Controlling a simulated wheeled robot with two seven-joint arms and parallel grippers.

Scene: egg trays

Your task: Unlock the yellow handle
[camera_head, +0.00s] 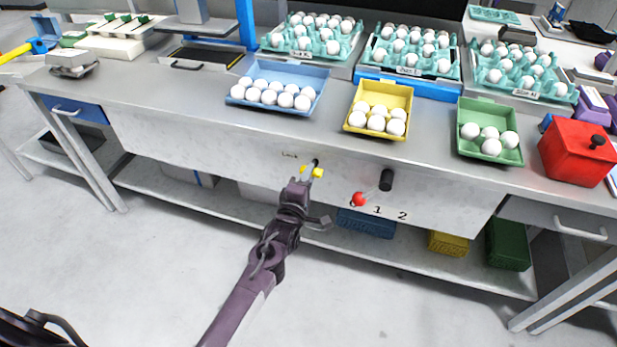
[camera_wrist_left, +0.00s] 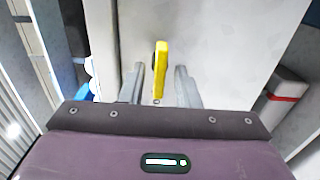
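The yellow handle (camera_head: 318,173) is on the front panel of the table, beside a small "Lock" label (camera_head: 289,155). My left gripper (camera_head: 308,172) is at the handle in the head view, its fingers partly covering it. In the left wrist view the yellow handle (camera_wrist_left: 160,72) stands upright between the two grey fingers of my left gripper (camera_wrist_left: 161,88). The fingers are apart, with a visible gap on each side of the handle. My right gripper does not show.
Right of the handle, a lever with a red ball (camera_head: 358,199) and a black knob (camera_head: 386,180) sit above the numbers 1 and 2. Blue (camera_head: 262,107), yellow (camera_head: 378,138) and green (camera_head: 465,150) trays with eggs stand on the table above. A red box (camera_head: 575,152) is at the right.

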